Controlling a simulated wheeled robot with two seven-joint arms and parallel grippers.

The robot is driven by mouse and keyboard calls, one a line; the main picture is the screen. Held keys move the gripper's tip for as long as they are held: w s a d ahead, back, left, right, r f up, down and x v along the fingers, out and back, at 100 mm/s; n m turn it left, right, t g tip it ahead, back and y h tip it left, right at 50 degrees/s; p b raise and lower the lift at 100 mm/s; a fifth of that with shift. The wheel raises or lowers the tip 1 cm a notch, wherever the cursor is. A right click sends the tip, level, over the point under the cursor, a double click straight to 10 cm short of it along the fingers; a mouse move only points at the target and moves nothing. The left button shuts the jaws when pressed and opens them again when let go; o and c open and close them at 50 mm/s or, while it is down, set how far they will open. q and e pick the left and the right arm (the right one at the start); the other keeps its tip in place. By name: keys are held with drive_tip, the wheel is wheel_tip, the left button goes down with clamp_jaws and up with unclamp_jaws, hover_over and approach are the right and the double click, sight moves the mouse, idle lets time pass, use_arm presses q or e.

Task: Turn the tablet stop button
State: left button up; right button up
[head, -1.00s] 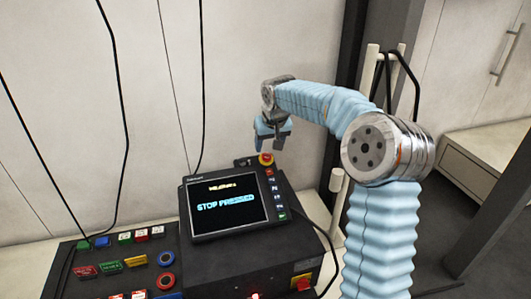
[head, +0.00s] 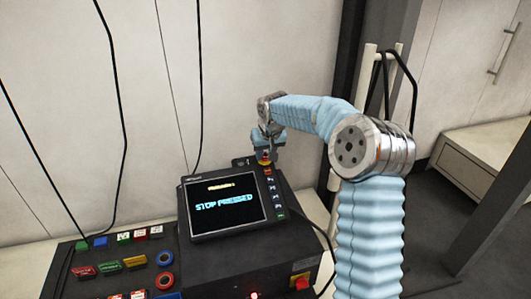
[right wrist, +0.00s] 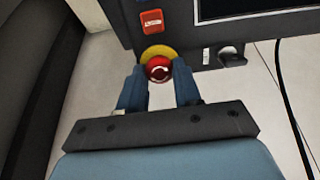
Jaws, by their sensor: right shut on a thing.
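The tablet (head: 222,206) stands tilted on a black control box and its screen reads "STOP PRESSED". Its red stop button (head: 265,162) with a yellow collar is at the tablet's top right corner, partly hidden by my right gripper. In the right wrist view the red stop button (right wrist: 158,68) shows white arrows and sits between the fingertips, with the yellow collar (right wrist: 157,51) behind it. My right gripper (head: 266,152) points down over the button, and in the right wrist view its two fingers (right wrist: 159,76) are shut on the button's sides. My left gripper is not in view.
The black control box (head: 250,258) carries another red knob (head: 301,282) on a yellow plate at its front right. A panel with coloured buttons (head: 120,265) lies to the left. Black cables hang against the pale wall. A pale post (head: 335,185) stands close to my right arm.

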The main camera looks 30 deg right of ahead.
drive_tip(key=shift+c, duration=0.5)
drive_tip(key=shift+m+b, duration=0.3)
drive_tip(key=shift+m, duration=0.4)
drive_tip(key=o, duration=1.1)
drive_tip(key=shift+c, duration=0.2)
drive_tip(key=v, duration=1.3)
drive_tip(key=shift+s+r, duration=0.15)
drive_tip(key=shift+r, duration=0.2)
drive_tip(key=shift+c, duration=0.3)
